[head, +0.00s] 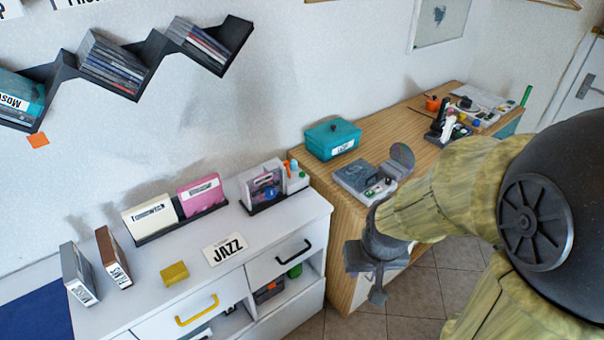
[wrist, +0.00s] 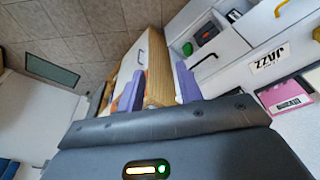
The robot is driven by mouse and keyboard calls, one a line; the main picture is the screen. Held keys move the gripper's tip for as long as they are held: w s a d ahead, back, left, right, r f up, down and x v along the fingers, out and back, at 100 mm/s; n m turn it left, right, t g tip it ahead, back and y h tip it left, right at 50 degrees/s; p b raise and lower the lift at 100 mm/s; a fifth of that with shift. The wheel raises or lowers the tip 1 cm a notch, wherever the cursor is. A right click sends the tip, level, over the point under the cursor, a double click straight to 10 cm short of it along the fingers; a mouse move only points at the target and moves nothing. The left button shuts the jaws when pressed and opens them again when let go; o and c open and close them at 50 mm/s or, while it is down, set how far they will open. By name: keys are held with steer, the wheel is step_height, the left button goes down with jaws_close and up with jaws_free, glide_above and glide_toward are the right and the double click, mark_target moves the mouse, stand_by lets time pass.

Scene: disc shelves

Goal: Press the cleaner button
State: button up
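A grey-blue boxy device (head: 364,177), which looks like the cleaner, stands on the wooden desk (head: 372,122) near its front left corner. It has a light panel with small red and green spots at its front right, and a dark round piece stands at its right. Which spot is the button is too small to tell. My gripper (head: 372,275) is in front of the desk, lower than the device and apart from it. In the wrist view its two purple fingers (wrist: 158,86) are spread with nothing held between them. The device cannot be made out in the wrist view.
A teal box (head: 332,139) sits behind the device. A white cabinet (head: 236,272) with drawers, disc cases and a JAZZ card (head: 225,249) stands left of the desk. A black zigzag shelf (head: 150,60) hangs above. Tiled floor (head: 446,272) is free before the desk.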

jaws_close()
stand_by(1.4)
